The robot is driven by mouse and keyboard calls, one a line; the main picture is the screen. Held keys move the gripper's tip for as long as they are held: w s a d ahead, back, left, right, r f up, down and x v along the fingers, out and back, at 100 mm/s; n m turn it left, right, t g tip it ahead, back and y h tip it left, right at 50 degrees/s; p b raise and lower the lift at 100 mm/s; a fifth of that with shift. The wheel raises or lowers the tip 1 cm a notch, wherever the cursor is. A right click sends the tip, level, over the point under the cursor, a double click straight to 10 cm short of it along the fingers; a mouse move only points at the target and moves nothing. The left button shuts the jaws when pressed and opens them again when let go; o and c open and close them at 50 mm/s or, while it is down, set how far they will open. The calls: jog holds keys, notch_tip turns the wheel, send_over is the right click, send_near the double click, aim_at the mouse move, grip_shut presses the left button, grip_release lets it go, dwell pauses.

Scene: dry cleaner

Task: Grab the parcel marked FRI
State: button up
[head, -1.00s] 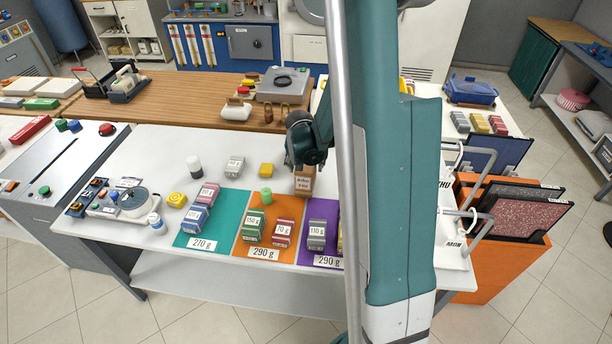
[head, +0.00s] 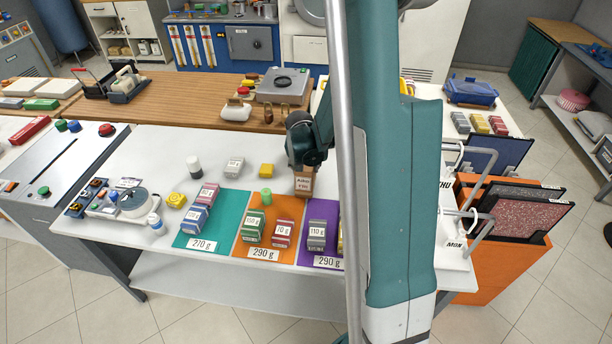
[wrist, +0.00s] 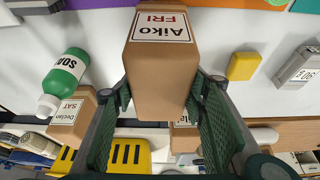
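The parcel marked FRI (wrist: 160,75) is a brown box with a white label reading "Aiko FRI". In the wrist view it is between the green pads of my gripper (wrist: 162,90), which look to touch both its sides. In the head view my gripper (head: 303,168) points down over the parcel (head: 303,186), at the back edge of the orange mat; I cannot tell whether the parcel touches the table. A second brown parcel marked SAT (wrist: 72,118) stands left of the fingers in the wrist view. Another brown parcel (wrist: 184,139) is partly hidden behind the right finger.
A green bottle (wrist: 65,78), a yellow block (wrist: 243,66) and a grey weight (wrist: 298,70) are nearby. Teal (head: 222,232), orange (head: 288,208) and purple mats carry labelled weights at the table front. My arm hides the table's right part in the head view.

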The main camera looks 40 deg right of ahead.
jog(key=c, duration=0.4)
jog(key=shift+r+p, duration=0.2)
jog(key=shift+p, duration=0.1)
jog(key=shift+r+p, duration=0.5)
jog(key=shift+r, duration=4.55)
